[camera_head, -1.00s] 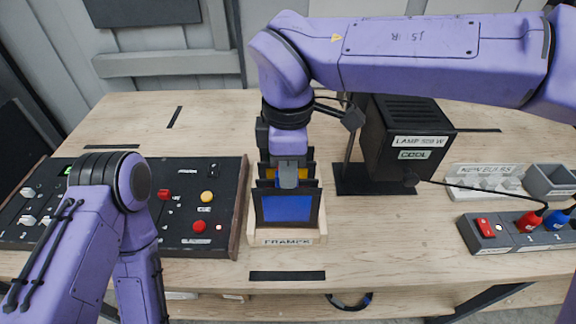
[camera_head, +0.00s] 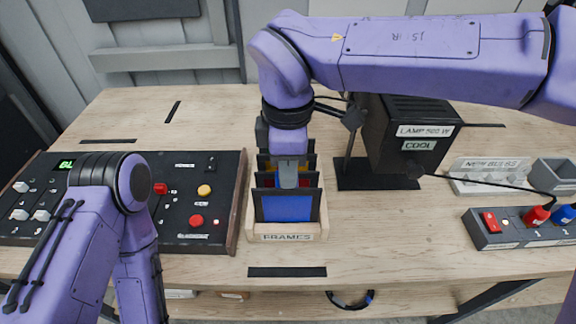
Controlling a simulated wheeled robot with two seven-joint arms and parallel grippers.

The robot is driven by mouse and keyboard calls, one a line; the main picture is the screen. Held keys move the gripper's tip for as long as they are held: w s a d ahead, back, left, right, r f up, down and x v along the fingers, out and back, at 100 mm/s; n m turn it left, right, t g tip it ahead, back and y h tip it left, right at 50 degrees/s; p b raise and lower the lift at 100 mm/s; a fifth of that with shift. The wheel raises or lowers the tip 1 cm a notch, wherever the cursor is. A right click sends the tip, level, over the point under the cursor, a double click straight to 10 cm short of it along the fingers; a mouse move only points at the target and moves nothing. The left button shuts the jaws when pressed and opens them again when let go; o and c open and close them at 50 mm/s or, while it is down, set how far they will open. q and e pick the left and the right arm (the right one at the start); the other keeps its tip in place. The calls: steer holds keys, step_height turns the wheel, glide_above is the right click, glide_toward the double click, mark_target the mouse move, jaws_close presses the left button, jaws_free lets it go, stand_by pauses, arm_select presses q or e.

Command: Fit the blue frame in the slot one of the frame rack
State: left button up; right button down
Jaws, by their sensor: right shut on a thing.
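The blue frame (camera_head: 287,208) is a dark-edged panel with a blue face, upright at the front of the wooden frame rack (camera_head: 286,237), which is labelled FRAMES. My right gripper (camera_head: 288,182) comes down from above and is shut on the top edge of the blue frame. Behind it, frames with red and yellow faces stand in the rack, partly hidden by the gripper. The blue frame's lower edge sits behind the rack's front board, and I cannot tell how deep it is seated. My left arm is at the lower left; its gripper is out of view.
A black control panel (camera_head: 222,168) with buttons is close on the rack's left. A black lamp box (camera_head: 402,140) stands on the right, behind my right arm. A power strip (camera_head: 488,232) and bulb tray (camera_head: 482,178) are farther right. The table is clear in front of the rack.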

steer(key=shift+f+b, duration=0.3)
steer(key=shift+f, duration=0.1)
steer(key=c, duration=1)
jaws_free()
steer(key=shift+r, duration=0.1)
